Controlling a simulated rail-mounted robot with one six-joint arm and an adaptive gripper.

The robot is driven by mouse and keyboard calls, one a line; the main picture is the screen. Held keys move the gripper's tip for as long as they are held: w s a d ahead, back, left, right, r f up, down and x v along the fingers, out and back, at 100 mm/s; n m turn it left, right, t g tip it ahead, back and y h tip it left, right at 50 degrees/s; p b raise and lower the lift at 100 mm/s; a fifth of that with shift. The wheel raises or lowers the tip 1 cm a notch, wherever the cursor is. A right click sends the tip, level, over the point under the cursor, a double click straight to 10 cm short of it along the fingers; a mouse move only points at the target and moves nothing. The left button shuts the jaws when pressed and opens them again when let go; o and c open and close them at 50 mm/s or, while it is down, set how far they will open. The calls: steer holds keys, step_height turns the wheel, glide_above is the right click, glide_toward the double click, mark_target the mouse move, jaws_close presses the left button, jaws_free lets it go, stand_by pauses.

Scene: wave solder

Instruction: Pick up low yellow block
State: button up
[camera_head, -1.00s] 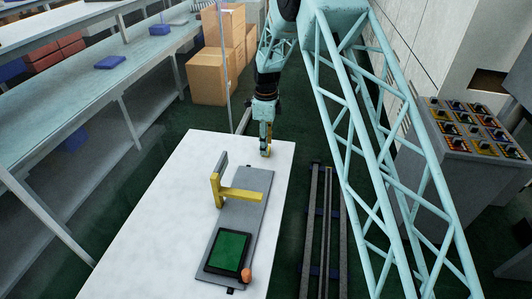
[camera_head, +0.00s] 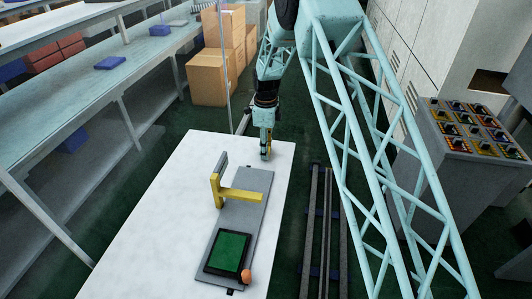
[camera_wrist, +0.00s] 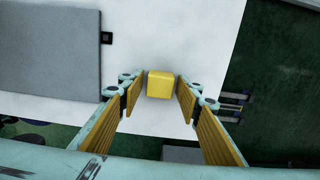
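The low yellow block (camera_wrist: 161,84) shows in the wrist view as a small cube on the white table top (camera_wrist: 200,30). It sits between the tips of my gripper (camera_wrist: 160,95), with a finger on each side. The fingers, with yellow-orange pads, are apart, and narrow gaps seem to show beside the block. In the head view my gripper (camera_head: 265,153) points down at the far right part of the table. There the block is hidden or cannot be told from the yellow finger pads.
A grey plate (camera_head: 258,185) lies on the table nearer the camera, with a yellow bar and upright (camera_head: 240,195), a green board in a black frame (camera_head: 228,251) and an orange knob (camera_head: 246,275). Cardboard boxes (camera_head: 208,78) stand behind. Floor rails (camera_head: 318,235) run at the right.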

steer(key=c, duration=0.7)
steer(key=shift+r, duration=0.1)
steer(key=shift+c, duration=0.2)
steer(key=shift+r+p, duration=0.3)
steer(key=shift+r, duration=1.3)
steer(key=shift+s+r, duration=0.1)
steer(key=s, duration=0.5)
steer(key=s+d+r, duration=0.1)
steer(key=s, duration=0.4)
steer(key=s+d, duration=0.1)
steer(key=s, duration=0.4)
steer(key=shift+s+d+r+p, duration=0.2)
steer(key=shift+s+d+p, duration=0.05)
steer(key=shift+p, duration=0.05)
